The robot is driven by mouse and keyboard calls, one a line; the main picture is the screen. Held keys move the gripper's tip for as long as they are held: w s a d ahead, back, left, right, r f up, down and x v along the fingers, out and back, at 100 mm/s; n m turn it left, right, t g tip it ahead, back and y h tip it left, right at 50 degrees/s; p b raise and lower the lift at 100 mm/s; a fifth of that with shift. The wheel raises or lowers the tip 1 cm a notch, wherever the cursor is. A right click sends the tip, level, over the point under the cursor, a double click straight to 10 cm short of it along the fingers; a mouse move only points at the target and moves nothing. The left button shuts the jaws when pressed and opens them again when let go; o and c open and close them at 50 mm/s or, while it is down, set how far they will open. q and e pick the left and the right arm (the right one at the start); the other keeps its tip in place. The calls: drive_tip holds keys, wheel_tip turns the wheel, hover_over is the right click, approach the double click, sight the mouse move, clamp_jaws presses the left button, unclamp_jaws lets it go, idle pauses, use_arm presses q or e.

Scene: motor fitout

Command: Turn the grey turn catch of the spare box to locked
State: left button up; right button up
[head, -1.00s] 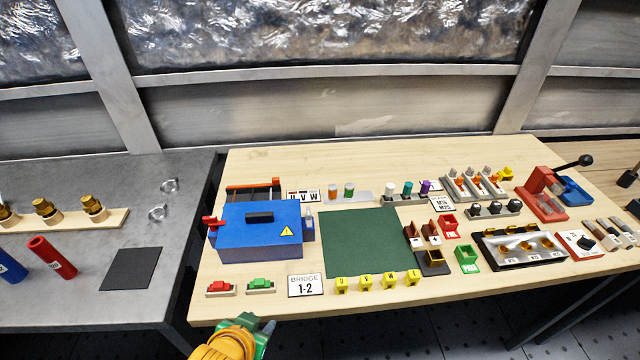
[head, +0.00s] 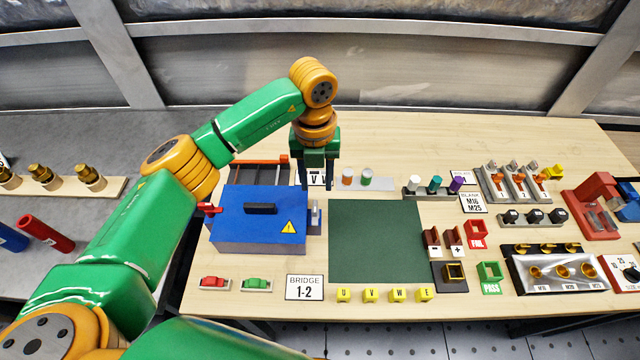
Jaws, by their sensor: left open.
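The spare box (head: 240,228) is a blue box with a black handle and a yellow warning sign, on the left part of the wooden bench. The grey turn catch (head: 315,215) is on its right side; its exact angle is too small to tell. A red catch (head: 208,209) is on the box's left side. My left gripper (head: 316,188) points down just above and behind the grey catch. It is open, and I see nothing between its fingers. Its arm reaches over the box from the left. My right gripper is not in view.
A green mat (head: 375,240) lies right of the box. Behind it are a U V W sign, partly hidden by my gripper, and small coloured cylinders (head: 366,178). Red and green clips (head: 256,283) and a BRIDGE 1-2 sign (head: 304,288) lie in front.

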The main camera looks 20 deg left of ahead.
sight(315, 206)
use_arm(q)
drive_tip(key=shift+s+a+f+p, duration=0.15)
drive_tip(key=shift+s+f+p, duration=0.55)
drive_tip(key=shift+f, duration=0.25)
wheel_tip(315, 206, down, 4)
drive_tip(key=shift+r+p, duration=0.1)
drive_tip(key=shift+p, duration=0.3)
drive_tip(key=shift+w+f, duration=0.2)
drive_tip(key=shift+f, duration=0.2)
drive_tip(key=shift+s+r, duration=0.1)
drive_tip(key=shift+s, duration=0.05)
clamp_jaws()
